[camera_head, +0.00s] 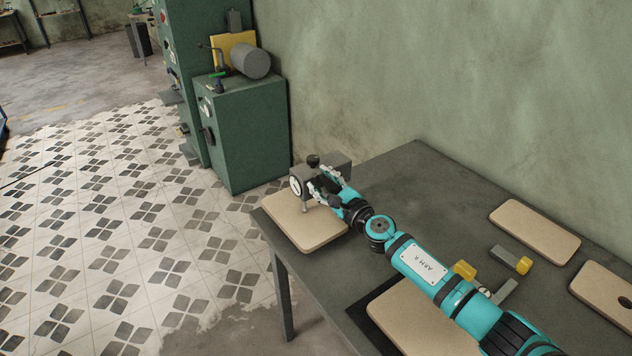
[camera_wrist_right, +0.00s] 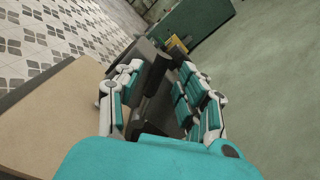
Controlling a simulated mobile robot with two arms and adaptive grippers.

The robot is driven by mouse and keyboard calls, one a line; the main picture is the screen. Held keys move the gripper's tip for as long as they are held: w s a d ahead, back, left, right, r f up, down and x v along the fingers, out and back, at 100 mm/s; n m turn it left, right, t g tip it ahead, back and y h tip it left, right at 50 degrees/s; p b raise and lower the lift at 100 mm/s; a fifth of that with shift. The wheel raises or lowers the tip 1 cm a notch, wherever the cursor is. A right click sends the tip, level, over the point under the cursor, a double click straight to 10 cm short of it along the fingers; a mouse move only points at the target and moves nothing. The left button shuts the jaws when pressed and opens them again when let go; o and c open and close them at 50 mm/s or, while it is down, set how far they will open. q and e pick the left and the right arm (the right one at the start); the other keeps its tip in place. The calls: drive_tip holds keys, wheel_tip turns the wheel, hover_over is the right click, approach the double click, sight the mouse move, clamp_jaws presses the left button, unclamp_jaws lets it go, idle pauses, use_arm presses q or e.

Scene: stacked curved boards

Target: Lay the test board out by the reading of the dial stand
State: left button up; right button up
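The dial stand (camera_head: 296,186), with a round white face, a black knob and a dark grey block (camera_head: 338,162), stands at the table's far left corner. A tan board (camera_head: 300,232) lies under the dial side, partly past the table edge; it fills the left of the wrist view (camera_wrist_right: 45,120). My right gripper (camera_head: 322,181) reaches the stand, its fingers apart on either side of a dark part (camera_wrist_right: 153,82). Whether they press on it I cannot tell. Another board (camera_head: 415,325) lies on a black mat (camera_head: 375,318), partly behind my right arm. My left gripper is out of view.
Two more tan boards, one plain (camera_head: 535,230) and one with a dark hole (camera_head: 600,290), lie at the right. A grey block with a yellow end (camera_head: 508,258) lies between, and another yellow-ended one (camera_head: 464,270) is beside my arm. A green cabinet (camera_head: 245,135) stands beyond the table.

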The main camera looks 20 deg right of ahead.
drive_tip(key=p+v, duration=0.1)
drive_tip(key=v, duration=0.5)
drive_tip(key=shift+s, duration=0.35)
drive_tip(key=shift+d, duration=0.1)
